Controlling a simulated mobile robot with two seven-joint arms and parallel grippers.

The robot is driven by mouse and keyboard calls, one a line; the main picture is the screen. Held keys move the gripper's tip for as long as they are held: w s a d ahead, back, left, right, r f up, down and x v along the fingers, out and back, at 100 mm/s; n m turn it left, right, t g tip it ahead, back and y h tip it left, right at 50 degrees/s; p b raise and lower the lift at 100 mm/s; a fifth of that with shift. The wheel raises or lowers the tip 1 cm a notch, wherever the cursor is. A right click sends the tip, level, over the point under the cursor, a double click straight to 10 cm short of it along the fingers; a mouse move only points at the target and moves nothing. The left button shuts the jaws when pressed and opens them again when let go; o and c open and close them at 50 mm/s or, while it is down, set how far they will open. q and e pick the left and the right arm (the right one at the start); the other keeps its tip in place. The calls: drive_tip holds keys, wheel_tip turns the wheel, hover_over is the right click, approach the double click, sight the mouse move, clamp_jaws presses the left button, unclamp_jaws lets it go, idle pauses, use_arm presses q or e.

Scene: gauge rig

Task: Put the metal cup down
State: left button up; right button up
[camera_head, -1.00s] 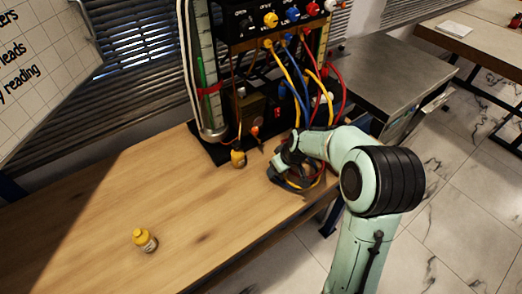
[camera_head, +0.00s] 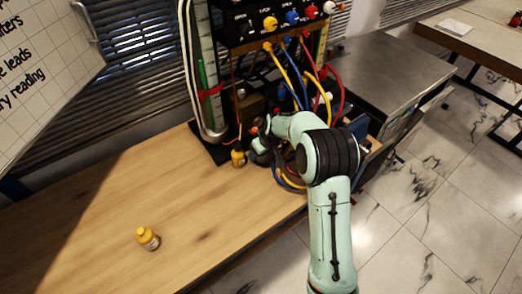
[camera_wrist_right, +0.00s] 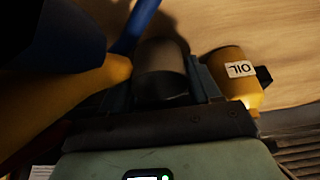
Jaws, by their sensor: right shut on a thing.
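The metal cup (camera_wrist_right: 160,62) is a dark grey cylinder between the fingers of my right gripper (camera_wrist_right: 162,85) in the right wrist view. The gripper is shut on it. In the head view my right gripper (camera_head: 260,150) is low over the table's back right part, in front of the rig, and the hand hides the cup. I cannot tell whether the cup touches the table. My left gripper is not in view.
Blue, yellow and red leads (camera_head: 290,180) hang close around the hand. The wooden table (camera_head: 120,200) is clear at left.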

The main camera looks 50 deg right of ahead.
drive_tip(key=o, duration=1.1)
drive_tip(key=shift+c, duration=0.2)
drive_tip(key=shift+r, duration=0.1)
drive_tip(key=v, duration=1.2)
drive_tip(key=shift+p, duration=0.3)
